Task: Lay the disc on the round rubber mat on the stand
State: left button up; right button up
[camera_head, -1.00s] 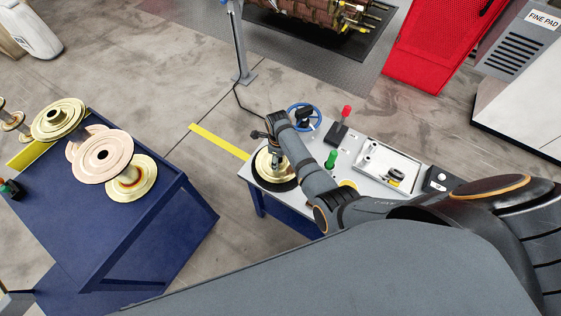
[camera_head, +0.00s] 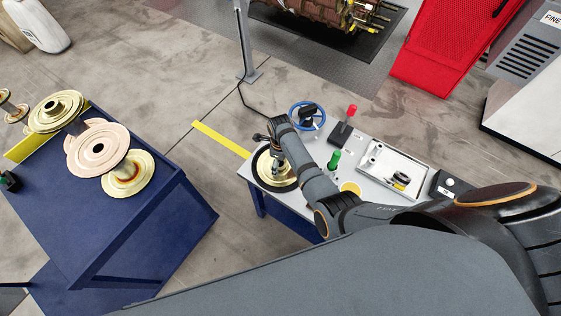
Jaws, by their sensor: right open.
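A brass-coloured disc (camera_head: 269,178) lies on the round black rubber mat (camera_head: 255,161) on the grey-topped stand (camera_head: 331,198). A dark rim of the mat shows around the disc, mostly at its left and lower sides. My right gripper (camera_head: 277,164) is open, pointing down over the middle of the disc. The wrist and fingers hide the disc's centre and far right side, so I cannot tell whether the fingers touch it. My left gripper is not in view.
A blue carousel bench (camera_head: 160,222) at left carries several brass and copper-coloured spools (camera_head: 98,147). On the stand are a blue handwheel (camera_head: 319,115), a red-knobbed lever (camera_head: 351,110), a green knob (camera_head: 334,159) and a light tray (camera_head: 412,165). Bare floor separates bench and stand.

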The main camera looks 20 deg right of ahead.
jog(key=shift+r, duration=0.25)
notch_tip(320, 180, up, 12)
jog(key=p, duration=0.1)
jog(key=shift+p, duration=0.35)
